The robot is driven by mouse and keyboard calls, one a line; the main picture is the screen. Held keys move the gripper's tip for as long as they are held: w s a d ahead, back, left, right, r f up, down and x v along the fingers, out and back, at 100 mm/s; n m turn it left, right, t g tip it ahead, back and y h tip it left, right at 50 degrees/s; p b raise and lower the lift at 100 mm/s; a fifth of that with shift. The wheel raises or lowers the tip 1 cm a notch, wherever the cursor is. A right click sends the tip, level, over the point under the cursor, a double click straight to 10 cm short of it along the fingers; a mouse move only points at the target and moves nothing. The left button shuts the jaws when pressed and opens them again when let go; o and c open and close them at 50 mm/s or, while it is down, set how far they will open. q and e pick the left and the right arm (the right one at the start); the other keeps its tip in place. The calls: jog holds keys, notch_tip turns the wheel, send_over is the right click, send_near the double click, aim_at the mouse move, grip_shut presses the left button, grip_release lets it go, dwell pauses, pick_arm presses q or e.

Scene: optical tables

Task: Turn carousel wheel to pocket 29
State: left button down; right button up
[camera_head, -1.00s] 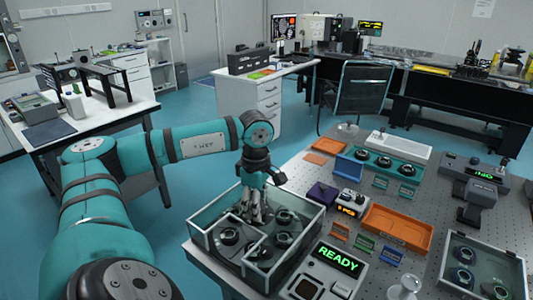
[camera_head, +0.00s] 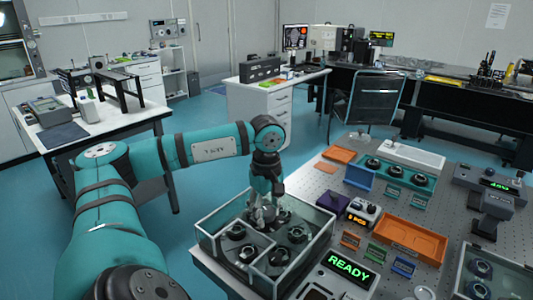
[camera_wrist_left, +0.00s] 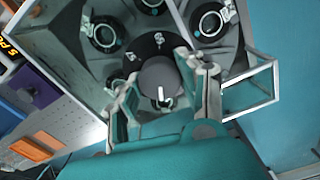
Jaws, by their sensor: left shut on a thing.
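The carousel wheel (camera_head: 263,252) is a dark disc with several round pockets holding black ring-shaped parts. It sits in a low clear-walled box on the table's near left corner. In the left wrist view, a round grey knob (camera_wrist_left: 160,76) with a white pointer mark stands at its hub. Markings on the dark plate (camera_wrist_left: 150,48) beside the knob are too small to read surely. My left gripper (camera_head: 262,217) reaches down into the box. In the wrist view, its fingers (camera_wrist_left: 162,90) are shut on the knob from both sides. My right gripper is out of view.
A panel reading READY (camera_head: 349,267) stands right of the box. Beyond are an orange tray (camera_head: 408,238), a purple block (camera_head: 333,204) and a teal rack (camera_head: 400,172) with black parts. The box walls (camera_head: 317,247) closely surround my gripper.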

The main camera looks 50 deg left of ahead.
pick_arm(q)
jog(key=shift+w+r+m, duration=0.1)
jog(key=shift+m, duration=0.4)
dwell(0.4)
jog(key=c, duration=0.8)
grip_release()
jog(key=shift+o, duration=0.2)
notch_tip(320, 180, up, 12)
dwell(0.3)
